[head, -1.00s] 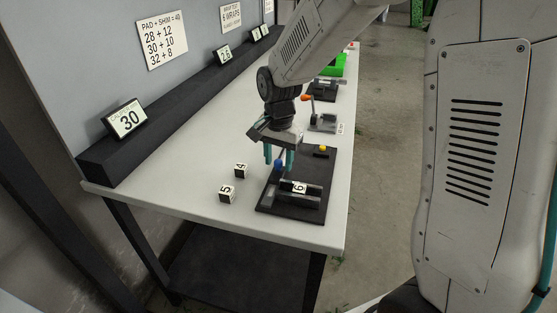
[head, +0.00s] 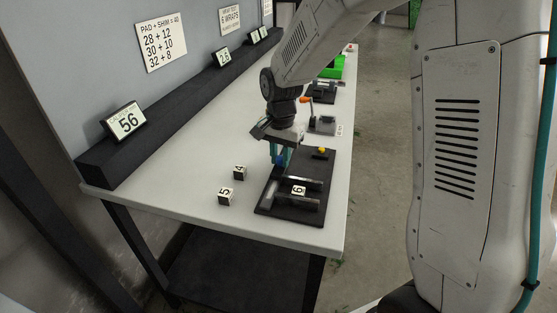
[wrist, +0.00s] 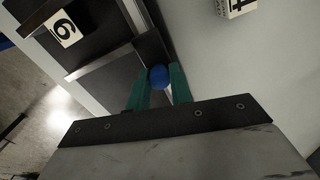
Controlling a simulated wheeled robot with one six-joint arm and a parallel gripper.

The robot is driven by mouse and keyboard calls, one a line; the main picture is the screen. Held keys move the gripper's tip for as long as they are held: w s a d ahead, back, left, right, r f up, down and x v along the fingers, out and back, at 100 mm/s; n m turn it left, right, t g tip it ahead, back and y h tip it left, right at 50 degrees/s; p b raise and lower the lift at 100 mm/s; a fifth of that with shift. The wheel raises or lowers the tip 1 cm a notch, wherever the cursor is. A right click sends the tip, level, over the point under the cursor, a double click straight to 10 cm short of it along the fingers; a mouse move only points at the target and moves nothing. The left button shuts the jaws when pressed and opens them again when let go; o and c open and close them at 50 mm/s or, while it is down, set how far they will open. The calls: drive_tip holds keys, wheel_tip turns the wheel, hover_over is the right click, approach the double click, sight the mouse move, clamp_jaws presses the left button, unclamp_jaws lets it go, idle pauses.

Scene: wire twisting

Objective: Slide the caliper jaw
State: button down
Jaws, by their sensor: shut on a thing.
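The caliper fixture lies on a dark base (head: 325,170). Its blue knob (head: 279,161) sits at the jaw's left end and also shows in the wrist view (wrist: 158,77). My gripper (head: 280,154) is shut on the blue knob, its two teal fingers (wrist: 160,92) on either side of it. A grey jaw bar (wrist: 100,68) shows beside the knob. The white block marked 6 (head: 298,190) sits between the jaw bars, with a gap towards the knob-side bar. The caliper display (head: 125,121) reads 56.
Cubes marked 5 (head: 226,197) and 4 (head: 239,172) stand left of the base. A yellow knob (head: 321,150) is at its far end. Other fixtures (head: 322,122) and a green bin (head: 334,69) stand farther back. The near left table is clear.

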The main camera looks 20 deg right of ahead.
sight(290, 177)
drive_tip(key=c, duration=1.3)
unclamp_jaws()
drive_tip(key=shift+o, duration=0.2)
wheel_tip(290, 177, up, 8)
drive_tip(key=shift+f, duration=0.1)
drive_tip(key=shift+s, duration=0.1)
drive_tip(key=shift+s+f+n, duration=0.15)
drive_tip(key=shift+s+n, duration=0.15)
drive_tip(key=shift+n, duration=0.3)
drive_tip(key=s+d+r+n, duration=0.1)
drive_tip(key=s+r+n, duration=0.1)
drive_tip(key=s, duration=0.7)
drive_tip(key=s+d+r+n+t, duration=0.1)
drive_tip(key=s+r+n, duration=0.2)
drive_tip(key=s, duration=0.7)
drive_tip(key=s+d+r+n, duration=0.2)
drive_tip(key=s+n, duration=0.1)
drive_tip(key=s, duration=0.7)
drive_tip(key=shift+s+r, duration=0.25)
